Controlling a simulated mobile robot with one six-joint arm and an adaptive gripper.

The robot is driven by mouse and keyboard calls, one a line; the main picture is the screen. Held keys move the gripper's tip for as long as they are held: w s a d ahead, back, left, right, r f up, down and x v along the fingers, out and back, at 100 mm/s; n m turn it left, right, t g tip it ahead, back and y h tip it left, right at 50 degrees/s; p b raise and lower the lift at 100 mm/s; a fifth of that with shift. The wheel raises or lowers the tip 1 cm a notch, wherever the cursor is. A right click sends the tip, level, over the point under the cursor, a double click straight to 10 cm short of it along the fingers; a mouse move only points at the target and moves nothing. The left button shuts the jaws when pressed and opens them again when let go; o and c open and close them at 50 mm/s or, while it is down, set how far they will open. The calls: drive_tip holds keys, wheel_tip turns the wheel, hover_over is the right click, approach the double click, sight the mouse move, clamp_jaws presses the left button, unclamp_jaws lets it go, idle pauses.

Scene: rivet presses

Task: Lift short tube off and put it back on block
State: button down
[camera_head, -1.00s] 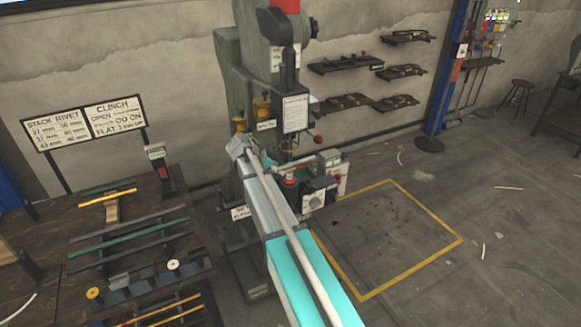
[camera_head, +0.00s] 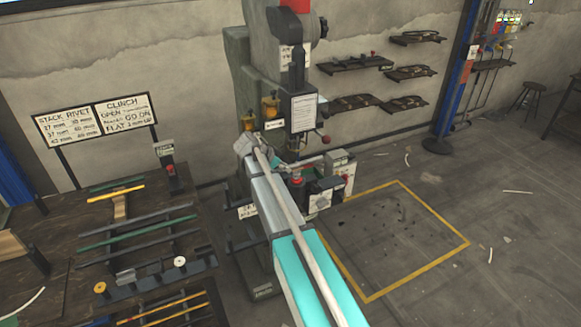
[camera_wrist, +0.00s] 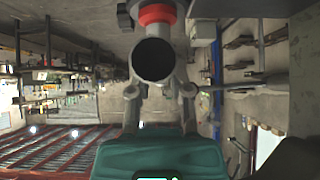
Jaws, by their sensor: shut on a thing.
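In the wrist view my gripper (camera_wrist: 160,88) has its two grey fingers closed on either side of a dark round opening, which looks like the end of the short tube (camera_wrist: 153,61). A red collar (camera_wrist: 157,14) sits just beyond it. In the head view my gripper (camera_head: 292,164) is small and partly hidden at the work area of the grey-green press (camera_head: 238,85), by a red-topped part (camera_head: 296,180). The tube itself is too small to make out there. I cannot tell whether it touches the block, and I cannot pick out the block.
A dark workbench (camera_head: 60,225) with rods, strips and a small stand lies at the left. A control box (camera_head: 325,192) stands close right of the gripper. Wall shelves (camera_head: 357,64) hang behind.

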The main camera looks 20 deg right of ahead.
drive_tip(key=shift+r, duration=0.1)
wheel_tip(320, 180, up, 4)
drive_tip(key=p, duration=0.4)
drive_tip(key=a, duration=1.8)
drive_tip(key=shift+s+f+b, duration=0.3)
drive_tip(key=shift+s+f, duration=0.05)
drive_tip(key=shift+s, duration=0.1)
drive_tip(key=shift+r+p, duration=0.25)
drive_tip(key=shift+p, duration=0.05)
drive_tip(key=s, duration=1.5)
drive_tip(key=shift+d, duration=0.25)
idle(1.0)
drive_tip(key=shift+d, duration=0.1)
idle(0.6)
